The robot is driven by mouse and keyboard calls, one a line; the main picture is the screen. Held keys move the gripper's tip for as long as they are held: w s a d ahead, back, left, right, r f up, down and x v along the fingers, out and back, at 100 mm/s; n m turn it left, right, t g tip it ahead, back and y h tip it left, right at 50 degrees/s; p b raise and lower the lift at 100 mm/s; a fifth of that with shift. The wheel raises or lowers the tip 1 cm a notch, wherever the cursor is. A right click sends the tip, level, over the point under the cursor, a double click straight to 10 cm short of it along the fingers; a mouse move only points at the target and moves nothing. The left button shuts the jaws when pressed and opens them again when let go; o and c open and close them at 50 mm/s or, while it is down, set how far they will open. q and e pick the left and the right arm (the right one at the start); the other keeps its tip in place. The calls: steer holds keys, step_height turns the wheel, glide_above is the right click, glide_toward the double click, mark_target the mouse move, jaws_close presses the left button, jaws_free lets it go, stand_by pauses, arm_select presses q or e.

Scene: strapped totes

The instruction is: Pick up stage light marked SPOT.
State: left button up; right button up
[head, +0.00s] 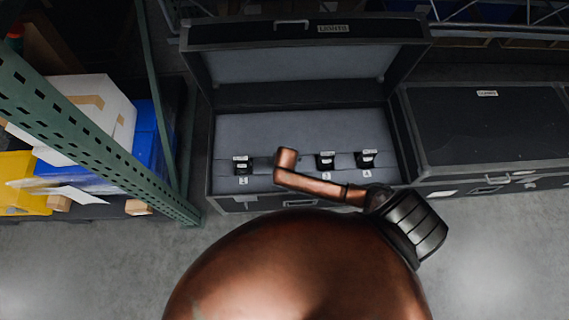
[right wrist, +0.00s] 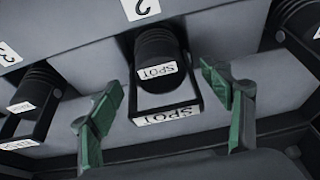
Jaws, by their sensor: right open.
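The stage light marked SPOT (right wrist: 160,70) is a black cylinder in a handle-like frame. It sits in grey foam by the label 2 in the right wrist view, with SPOT labels on its face and frame. My right gripper (right wrist: 162,82) is open and empty, its green fingers on either side of the light's frame, with no contact visible. In the head view my copper arm covers the spot of this light in the open case (head: 222,160), and the right fingers are hidden. My left gripper is not in view.
Other black lights stand beside it: one at label 1 (head: 242,166), one at 3 (head: 325,163), one at 4 (head: 366,160). The raised lid (head: 300,65) stands behind. A closed case (head: 485,125) is right; a green shelf post (head: 90,120) and boxes are left.

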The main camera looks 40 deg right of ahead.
steer(key=shift+r, duration=0.1)
steer(key=shift+c, duration=0.2)
jaws_close()
stand_by(0.6)
